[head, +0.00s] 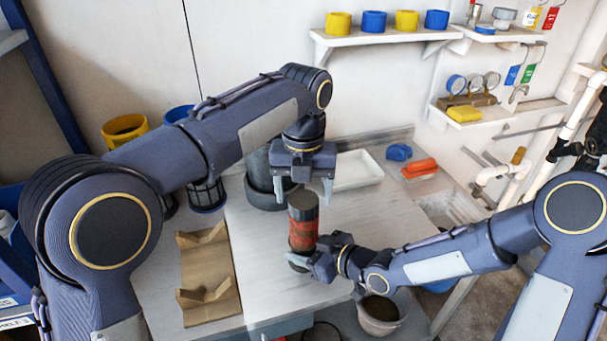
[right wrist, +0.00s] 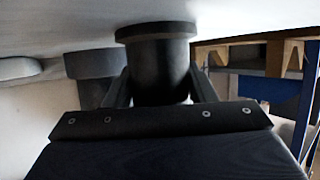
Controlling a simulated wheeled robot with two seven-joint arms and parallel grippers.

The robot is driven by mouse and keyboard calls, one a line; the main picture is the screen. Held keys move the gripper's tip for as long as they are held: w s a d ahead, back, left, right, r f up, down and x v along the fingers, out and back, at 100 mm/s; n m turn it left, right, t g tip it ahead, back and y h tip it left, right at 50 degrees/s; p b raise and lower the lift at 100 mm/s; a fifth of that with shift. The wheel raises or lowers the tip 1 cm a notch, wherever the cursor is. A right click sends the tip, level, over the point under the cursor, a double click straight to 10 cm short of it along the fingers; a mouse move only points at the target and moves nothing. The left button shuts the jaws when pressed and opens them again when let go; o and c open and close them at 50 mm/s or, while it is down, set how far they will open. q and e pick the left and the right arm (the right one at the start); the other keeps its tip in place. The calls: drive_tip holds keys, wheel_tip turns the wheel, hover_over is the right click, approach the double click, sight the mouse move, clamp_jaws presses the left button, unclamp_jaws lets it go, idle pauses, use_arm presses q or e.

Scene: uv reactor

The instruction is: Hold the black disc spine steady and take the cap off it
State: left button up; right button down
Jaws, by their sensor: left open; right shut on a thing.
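The disc spine (head: 303,230) stands upright on the bench, with a dark flat top, a mottled red body and a dark lower end. I cannot tell where its cap begins. My right gripper (head: 303,262) is shut on its lower part from the right. In the right wrist view, a black cylinder with a wider flange (right wrist: 155,32) sits between the fingers, and its far end is hidden behind the gripper body. My left gripper (head: 302,190) is open and points down just above the dark top, its fingers apart on either side and apparently not touching it.
A dark grey round vessel (head: 262,195) stands close behind left. A wooden cradle (head: 210,275) lies left on the bench (head: 265,300). A white tray (head: 357,170), a blue item and an orange-red brush (head: 420,167) are behind. A bucket (head: 380,317) is below the front right edge.

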use_arm(q)
drive_tip(key=shift+f, duration=1.05)
